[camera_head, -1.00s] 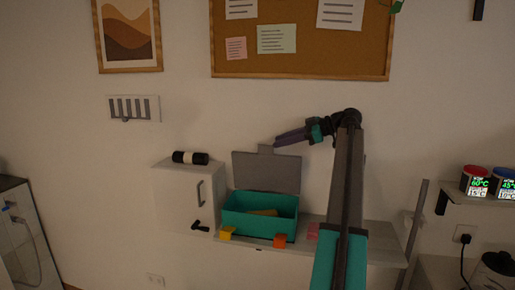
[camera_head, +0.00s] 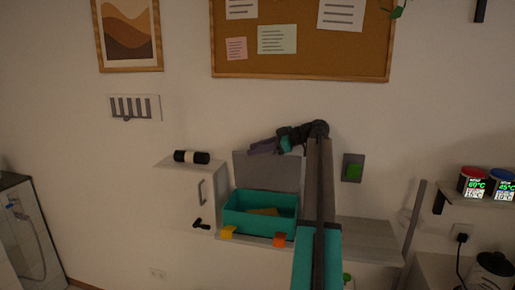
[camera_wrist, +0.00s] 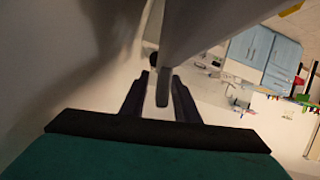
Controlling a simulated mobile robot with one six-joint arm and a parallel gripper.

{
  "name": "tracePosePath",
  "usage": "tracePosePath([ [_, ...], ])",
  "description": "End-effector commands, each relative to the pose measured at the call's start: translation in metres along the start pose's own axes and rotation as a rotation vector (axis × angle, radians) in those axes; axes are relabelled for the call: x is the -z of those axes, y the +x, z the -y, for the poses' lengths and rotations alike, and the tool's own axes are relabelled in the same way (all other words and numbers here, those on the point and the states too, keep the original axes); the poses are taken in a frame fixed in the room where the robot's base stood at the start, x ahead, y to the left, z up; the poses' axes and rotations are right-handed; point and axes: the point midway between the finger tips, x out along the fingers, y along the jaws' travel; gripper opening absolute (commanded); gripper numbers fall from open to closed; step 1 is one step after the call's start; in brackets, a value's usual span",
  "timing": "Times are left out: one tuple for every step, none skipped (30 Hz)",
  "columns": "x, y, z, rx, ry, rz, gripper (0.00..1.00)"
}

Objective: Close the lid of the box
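The teal box (camera_head: 240,220) sits on the wall shelf with its grey lid (camera_head: 265,176) standing open, upright at the back. A tan object (camera_head: 264,211) lies inside the box. My gripper (camera_head: 258,147) is at the top edge of the lid in the head view, hiding the lid's tab there. In the wrist view, my dark fingers (camera_wrist: 161,82) are apart, with the grey tab (camera_wrist: 163,92) between them. The lid's pale panel (camera_wrist: 195,25) fills the top there. I cannot tell whether either finger touches the tab.
A yellow block (camera_head: 228,232) and an orange block (camera_head: 279,239) are at the box's front. A cabinet (camera_head: 185,190) with a black and white cylinder (camera_head: 191,157) on top stands left. The shelf (camera_head: 370,240) is bare at right.

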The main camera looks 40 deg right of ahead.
Motion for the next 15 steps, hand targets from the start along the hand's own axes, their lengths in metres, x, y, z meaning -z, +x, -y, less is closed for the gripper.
tracePosePath([
  [-0.0001,0.0003,0.0,0.0,0.0,0.0,0.28],
  [-0.0002,0.0003,-0.0001,0.0,0.0,0.0,0.28],
  [-0.0003,0.0001,-0.0001,0.0,0.0,0.0,0.28],
  [-0.0003,0.0001,-0.0002,-0.001,0.0,0.0,0.28],
  [-0.0003,0.0,-0.0002,-0.001,0.0,0.0,0.28],
  [-0.0003,-0.0001,-0.0002,-0.001,0.0,0.0,0.28],
  [-0.0003,-0.0002,-0.0002,-0.001,0.0,0.0,0.25],
  [-0.0003,-0.0003,-0.0002,-0.001,0.0,0.0,0.2],
  [-0.0003,-0.0004,-0.0003,-0.001,0.0,0.0,0.13],
  [-0.0003,-0.0005,-0.0003,-0.001,0.0,0.0,0.08],
  [-0.0003,-0.0005,-0.0003,-0.001,0.0,0.0,0.03],
  [-0.0003,-0.0006,-0.0003,-0.001,0.0,0.0,0.0],
  [-0.0003,-0.0007,-0.0003,-0.001,0.0,0.0,0.0],
  [-0.0003,-0.0007,-0.0003,-0.001,0.0,0.0,0.0],
  [-0.0003,-0.0008,-0.0004,-0.001,0.0,0.0,0.0],
])
